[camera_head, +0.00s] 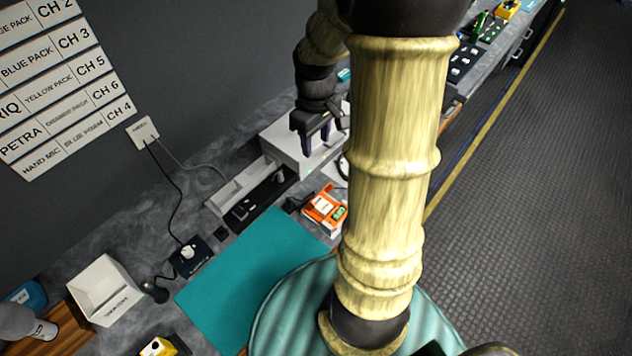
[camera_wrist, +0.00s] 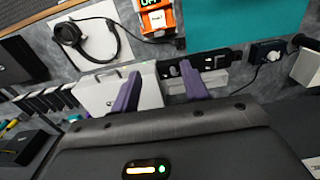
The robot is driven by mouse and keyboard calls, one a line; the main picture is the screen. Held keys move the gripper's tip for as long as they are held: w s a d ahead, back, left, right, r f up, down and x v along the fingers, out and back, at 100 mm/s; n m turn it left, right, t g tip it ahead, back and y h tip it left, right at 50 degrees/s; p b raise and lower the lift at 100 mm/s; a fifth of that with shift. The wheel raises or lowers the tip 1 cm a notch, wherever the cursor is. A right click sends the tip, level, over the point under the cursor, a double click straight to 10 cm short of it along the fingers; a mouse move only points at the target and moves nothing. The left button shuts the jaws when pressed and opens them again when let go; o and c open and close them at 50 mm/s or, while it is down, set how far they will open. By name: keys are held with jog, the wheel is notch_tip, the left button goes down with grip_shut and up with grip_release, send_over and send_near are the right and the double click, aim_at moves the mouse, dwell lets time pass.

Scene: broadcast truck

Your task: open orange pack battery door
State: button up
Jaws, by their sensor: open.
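The orange pack (camera_head: 318,216) lies on the counter near the teal mat's far right corner, partly behind my arm in the head view. It has a white label and a small green area. It also shows at the top of the wrist view (camera_wrist: 147,21), cut off by the frame edge. Whether its battery door is open I cannot tell. My gripper (camera_head: 317,143) is open and empty, above a white box and apart from the pack. Its purple fingers (camera_wrist: 160,86) are spread in the wrist view.
A teal mat (camera_head: 235,285) covers the counter's near part. A charger-like black strip (camera_head: 262,198) and white box (camera_head: 290,147) stand behind the pack. Headphones (camera_wrist: 70,36) lie beside the pack. A white bin (camera_head: 105,290) and a yellow pack (camera_head: 158,347) are at lower left.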

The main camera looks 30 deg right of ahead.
notch_tip(320, 180, down, 17)
jog(key=shift+f+p, duration=0.1)
jog(key=shift+p, duration=0.5)
grip_shut()
